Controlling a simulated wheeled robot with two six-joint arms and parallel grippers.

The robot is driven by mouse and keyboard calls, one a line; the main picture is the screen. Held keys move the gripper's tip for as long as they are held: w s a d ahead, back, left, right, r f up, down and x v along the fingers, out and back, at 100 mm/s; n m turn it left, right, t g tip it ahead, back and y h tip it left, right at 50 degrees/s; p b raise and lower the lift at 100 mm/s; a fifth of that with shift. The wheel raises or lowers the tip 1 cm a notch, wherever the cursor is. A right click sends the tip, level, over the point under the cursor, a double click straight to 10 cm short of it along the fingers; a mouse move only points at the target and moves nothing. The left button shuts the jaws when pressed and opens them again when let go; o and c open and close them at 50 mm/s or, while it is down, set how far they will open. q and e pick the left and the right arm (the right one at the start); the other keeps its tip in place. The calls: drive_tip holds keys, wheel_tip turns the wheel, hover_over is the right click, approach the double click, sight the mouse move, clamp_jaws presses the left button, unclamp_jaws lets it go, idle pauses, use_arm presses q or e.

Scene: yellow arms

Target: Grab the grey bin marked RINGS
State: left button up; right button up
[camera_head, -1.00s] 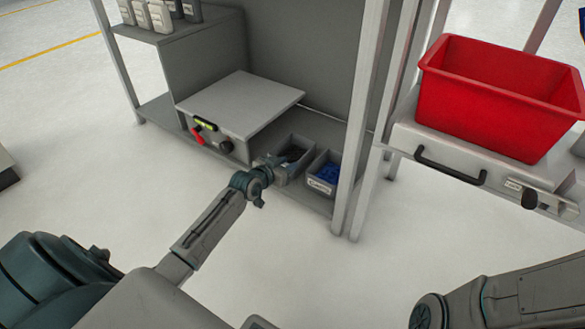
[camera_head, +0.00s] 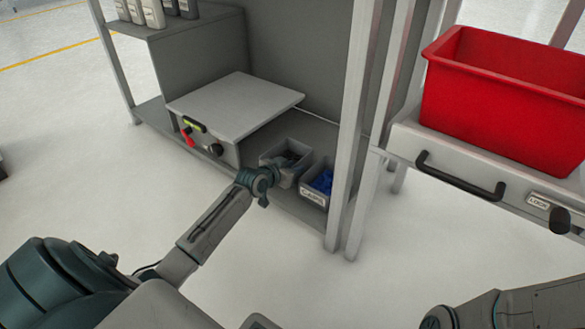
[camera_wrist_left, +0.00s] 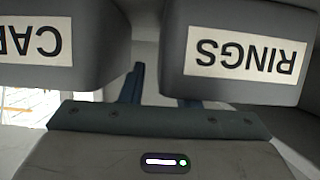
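The grey RINGS bin (camera_head: 290,148), holding dark pieces, sits on the low shelf in the head view. Its RINGS label shows upside down at the right of the left wrist view (camera_wrist_left: 232,88). My left gripper (camera_head: 268,182) is at the front of this bin. One finger points into the gap beside the bin; the other is partly hidden by the bin. I cannot tell whether they touch it. My right gripper is out of view.
A grey CAPS bin (camera_head: 313,195) with blue pieces stands close on the right of the RINGS bin. A grey box with a flat top (camera_head: 235,105) is on its left. A shelf post (camera_head: 347,150) and a red bin (camera_head: 500,105) are further right. The floor in front is clear.

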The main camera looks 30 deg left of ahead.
use_arm(q)
drive_tip(key=shift+w+f, duration=0.15)
drive_tip(key=shift+w, duration=0.25)
clamp_jaws()
idle(1.1)
